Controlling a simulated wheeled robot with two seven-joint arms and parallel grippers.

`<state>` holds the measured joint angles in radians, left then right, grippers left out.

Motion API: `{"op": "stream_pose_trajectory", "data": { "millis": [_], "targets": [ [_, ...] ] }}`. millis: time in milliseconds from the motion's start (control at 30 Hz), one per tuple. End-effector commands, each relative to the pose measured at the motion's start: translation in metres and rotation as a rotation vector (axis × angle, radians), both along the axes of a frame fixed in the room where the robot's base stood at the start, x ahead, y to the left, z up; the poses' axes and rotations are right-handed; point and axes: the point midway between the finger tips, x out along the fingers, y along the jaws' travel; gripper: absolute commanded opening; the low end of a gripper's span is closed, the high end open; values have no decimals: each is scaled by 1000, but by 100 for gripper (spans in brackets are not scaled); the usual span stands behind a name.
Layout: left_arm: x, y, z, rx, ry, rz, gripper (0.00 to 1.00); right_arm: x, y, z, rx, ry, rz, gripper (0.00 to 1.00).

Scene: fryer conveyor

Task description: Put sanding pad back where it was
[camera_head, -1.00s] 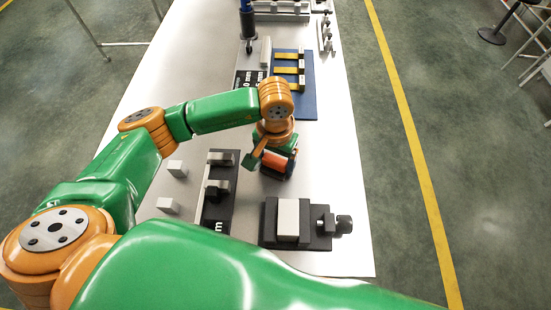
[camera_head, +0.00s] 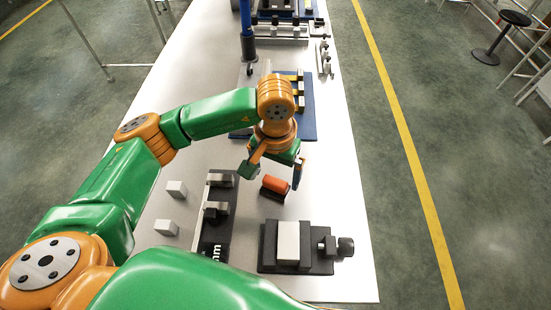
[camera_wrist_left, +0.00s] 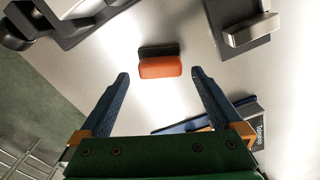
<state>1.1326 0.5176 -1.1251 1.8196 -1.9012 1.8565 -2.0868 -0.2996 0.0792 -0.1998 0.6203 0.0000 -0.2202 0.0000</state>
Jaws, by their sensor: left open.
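The sanding pad (camera_head: 275,186), orange with a dark side, lies on the white table between the black block rack and the small vise. It also shows in the left wrist view (camera_wrist_left: 160,66), just beyond the fingertips. My left gripper (camera_head: 272,176) is open, with its fingers spread above the pad and apart from it. In the left wrist view the open gripper (camera_wrist_left: 160,76) has nothing between its fingers. My right gripper is not in view.
A vise (camera_head: 320,262) with a pale block stands in front of the pad. A black rack (camera_head: 212,232) and two white blocks (camera_head: 176,189) are on the left. A blue board (camera_head: 307,115) lies behind the gripper. The table's right strip is clear.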

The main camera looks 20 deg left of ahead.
Motion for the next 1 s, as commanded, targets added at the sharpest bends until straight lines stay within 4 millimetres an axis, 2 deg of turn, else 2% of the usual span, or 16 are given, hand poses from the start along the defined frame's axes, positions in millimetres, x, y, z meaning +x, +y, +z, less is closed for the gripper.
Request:
{"op": "stream_pose_trajectory", "data": {
  "millis": [200,333,500,1000],
  "targets": [
    [0,0,51,0,-5,-1,100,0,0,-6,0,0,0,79],
    [0,0,68,1,-2,-1,100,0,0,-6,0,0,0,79],
    [-1,0,74,1,1,-2,100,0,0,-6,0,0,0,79],
    [-1,0,74,1,1,-1,100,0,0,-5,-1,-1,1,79]
  ]
}}
